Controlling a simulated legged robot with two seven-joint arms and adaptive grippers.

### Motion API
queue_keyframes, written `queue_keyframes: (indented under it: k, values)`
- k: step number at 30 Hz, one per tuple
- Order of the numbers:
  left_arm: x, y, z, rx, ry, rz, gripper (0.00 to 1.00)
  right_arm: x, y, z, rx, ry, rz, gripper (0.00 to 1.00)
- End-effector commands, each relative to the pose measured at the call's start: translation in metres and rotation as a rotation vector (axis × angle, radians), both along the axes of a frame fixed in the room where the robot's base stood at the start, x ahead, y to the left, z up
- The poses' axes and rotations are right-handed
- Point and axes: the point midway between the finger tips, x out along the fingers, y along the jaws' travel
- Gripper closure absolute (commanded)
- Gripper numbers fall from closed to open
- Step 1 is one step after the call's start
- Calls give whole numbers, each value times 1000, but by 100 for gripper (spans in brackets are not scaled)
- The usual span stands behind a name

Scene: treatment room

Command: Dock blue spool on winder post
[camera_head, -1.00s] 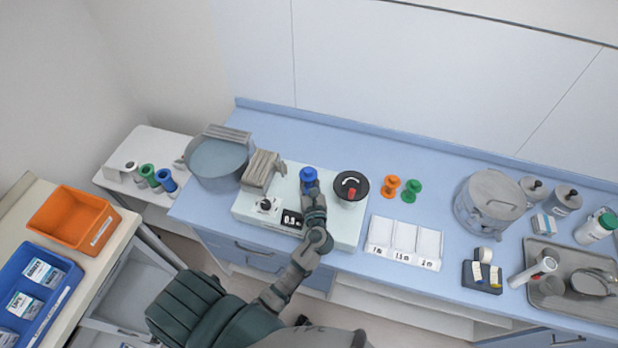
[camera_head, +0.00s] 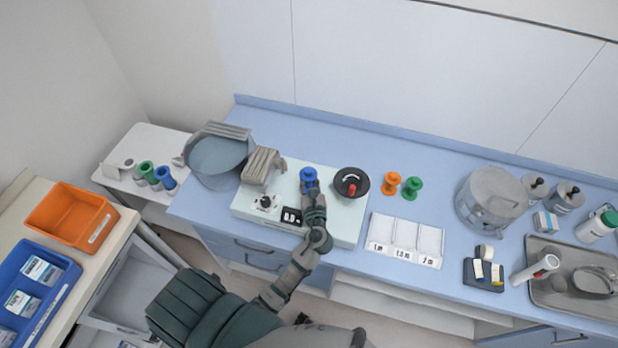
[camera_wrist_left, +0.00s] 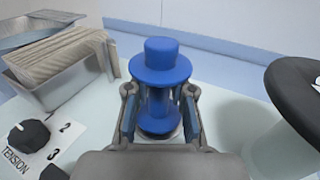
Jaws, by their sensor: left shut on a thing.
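The blue spool (camera_head: 309,175) stands upright over the pale winder base (camera_head: 345,228) in the head view. My left gripper (camera_head: 312,188) is shut on it. In the left wrist view the blue spool (camera_wrist_left: 160,65) is upright between the two fingers (camera_wrist_left: 160,112), which grip its narrow middle. Its lower flange is close to the base surface, at a pale round piece under it. The winder post is hidden, so I cannot tell whether the spool sits around it. My right gripper is not in view.
The winder's black wheel with a red knob (camera_head: 351,186) is just right of the spool. Orange (camera_head: 391,183) and green (camera_head: 412,188) spools stand on the counter to the right.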

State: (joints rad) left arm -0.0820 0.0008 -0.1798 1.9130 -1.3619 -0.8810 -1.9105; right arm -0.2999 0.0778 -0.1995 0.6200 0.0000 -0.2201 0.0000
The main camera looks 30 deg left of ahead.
Motion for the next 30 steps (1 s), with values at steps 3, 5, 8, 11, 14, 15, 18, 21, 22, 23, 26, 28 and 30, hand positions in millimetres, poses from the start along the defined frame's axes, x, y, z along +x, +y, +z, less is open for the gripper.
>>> queue_keyframes:
  k: [3,5,8,11,14,15,18,21,22,23,26,28,30]
  values:
    - [0,0,-3,1,1,0,100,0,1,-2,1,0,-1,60]
    - [0,0,-4,1,1,0,100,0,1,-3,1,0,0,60]
    - [0,0,-6,1,1,0,100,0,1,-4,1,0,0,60]
    - [0,0,-7,1,1,0,72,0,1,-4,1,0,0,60]
    - [0,0,-7,1,1,0,67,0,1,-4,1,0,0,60]
    - [0,0,-7,1,1,0,67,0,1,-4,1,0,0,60]
    - [0,0,-7,1,1,0,67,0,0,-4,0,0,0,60]
    - [-1,-1,-7,1,1,0,67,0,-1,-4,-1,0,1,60]
    - [-2,-1,-7,1,1,0,67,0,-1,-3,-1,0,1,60]
    - [-3,-2,-7,1,2,0,67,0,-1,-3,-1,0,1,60]
    - [-10,-8,-7,0,4,-1,67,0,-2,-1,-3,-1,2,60]
    - [-14,-12,-7,0,2,-1,67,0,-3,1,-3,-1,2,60]
    - [-19,-16,-7,0,2,-1,67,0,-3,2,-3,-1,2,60]
